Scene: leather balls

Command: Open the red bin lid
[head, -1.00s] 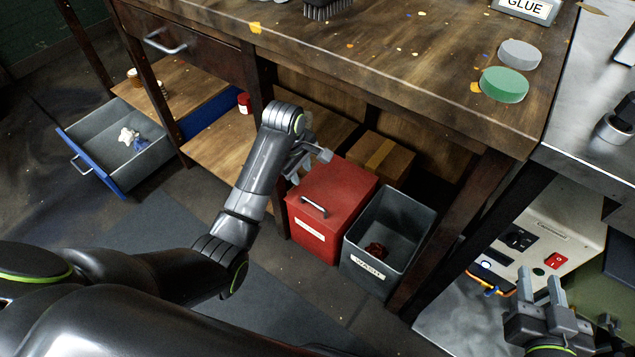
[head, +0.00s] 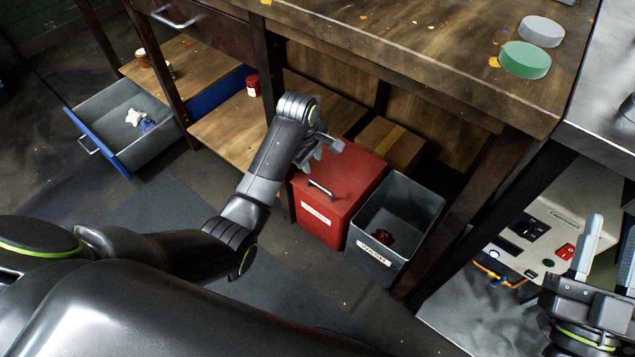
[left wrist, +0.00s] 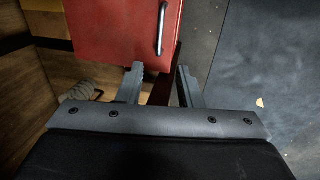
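The red bin (head: 325,216) stands on the floor under the workbench. Its red lid (head: 341,172) is closed and has a metal bar handle (head: 320,190) near the front edge. My left gripper (head: 329,150) is above the back left part of the lid, pointing to the right in the head view. In the left wrist view the red lid (left wrist: 110,28) and the handle (left wrist: 162,28) lie beyond the open, empty fingers (left wrist: 160,85). My right gripper (head: 604,247) is at the far right, fingers apart and empty, well away from the bin.
An open grey bin (head: 414,206) with a dark red item inside stands right of the red bin. A cardboard box (head: 387,143) sits behind. A bench leg (head: 473,215) is to the right. A blue-fronted drawer (head: 97,143) stands open at left. Floor in front is clear.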

